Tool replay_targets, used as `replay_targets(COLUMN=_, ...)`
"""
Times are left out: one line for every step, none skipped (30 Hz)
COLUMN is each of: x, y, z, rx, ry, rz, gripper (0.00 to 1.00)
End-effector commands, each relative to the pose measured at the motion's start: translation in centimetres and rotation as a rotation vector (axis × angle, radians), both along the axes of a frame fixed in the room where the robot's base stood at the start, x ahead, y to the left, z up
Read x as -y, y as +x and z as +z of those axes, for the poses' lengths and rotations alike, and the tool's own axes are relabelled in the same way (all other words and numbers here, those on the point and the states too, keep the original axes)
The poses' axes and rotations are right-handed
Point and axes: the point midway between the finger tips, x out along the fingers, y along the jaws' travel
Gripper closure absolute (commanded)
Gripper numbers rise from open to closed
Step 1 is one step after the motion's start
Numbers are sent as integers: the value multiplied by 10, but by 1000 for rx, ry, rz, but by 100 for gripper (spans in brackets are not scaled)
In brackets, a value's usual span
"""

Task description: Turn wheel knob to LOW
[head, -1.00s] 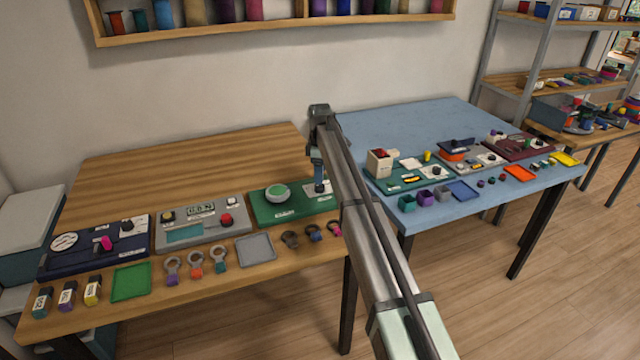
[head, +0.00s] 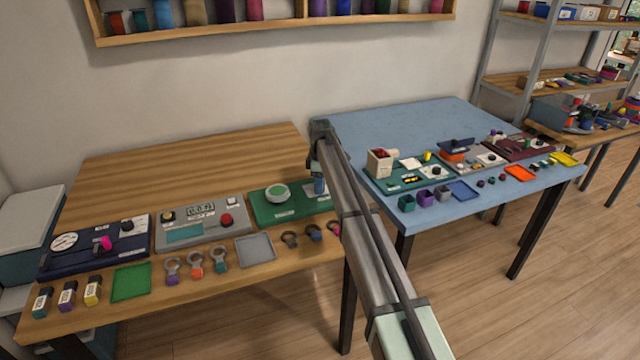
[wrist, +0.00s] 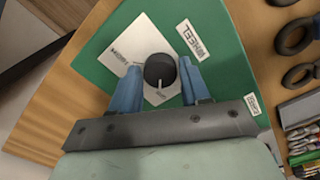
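The wheel knob (wrist: 160,70) is round and black with a light pointer line. It sits on a white dial plate (wrist: 126,48) on the green panel (wrist: 88,62), beside a label reading WHEEL (wrist: 194,38). My gripper (wrist: 158,68) has its two blue fingers apart, one on each side of the knob, with narrow gaps showing. The dial's printing is too small to read.
A grey panel (head: 240,217) with a display and a dark blue panel (head: 80,262) stand to the left. Ring-shaped pieces (head: 290,239) and a grey tray (head: 255,248) lie in front. A blue table (head: 390,125) stands to the right.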

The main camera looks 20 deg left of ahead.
Motion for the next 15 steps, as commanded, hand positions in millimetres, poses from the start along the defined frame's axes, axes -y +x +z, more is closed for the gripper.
replay_targets(x=0, y=0, z=0, rx=0, ry=0, rz=0, gripper=59)
replay_targets(x=0, y=0, z=0, rx=0, ry=0, rz=0, gripper=62)
replay_targets(x=0, y=0, z=0, rx=0, ry=0, rz=0, gripper=66)
replay_targets(x=0, y=0, z=0, rx=0, ry=0, rz=0, gripper=68)
replay_targets(x=0, y=0, z=0, rx=0, ry=0, rz=0, gripper=71)
replay_targets(x=0, y=0, z=0, rx=0, ry=0, rz=0, gripper=75)
replay_targets(x=0, y=0, z=0, rx=0, ry=0, rz=0, gripper=78)
replay_targets(x=0, y=0, z=0, rx=0, ry=0, rz=0, gripper=81)
replay_targets(x=0, y=0, z=0, rx=0, ry=0, rz=0, gripper=85)
replay_targets(x=0, y=0, z=0, rx=0, ry=0, rz=0, gripper=88)
replay_targets(x=0, y=0, z=0, rx=0, ry=0, rz=0, gripper=90)
replay_targets(x=0, y=0, z=0, rx=0, ry=0, rz=0, gripper=91)
replay_targets(x=0, y=0, z=0, rx=0, ry=0, rz=-1, gripper=91)
replay_targets(x=0, y=0, z=0, rx=0, ry=0, rz=-2, gripper=91)
replay_targets(x=0, y=0, z=0, rx=0, ry=0, rz=-4, gripper=91)
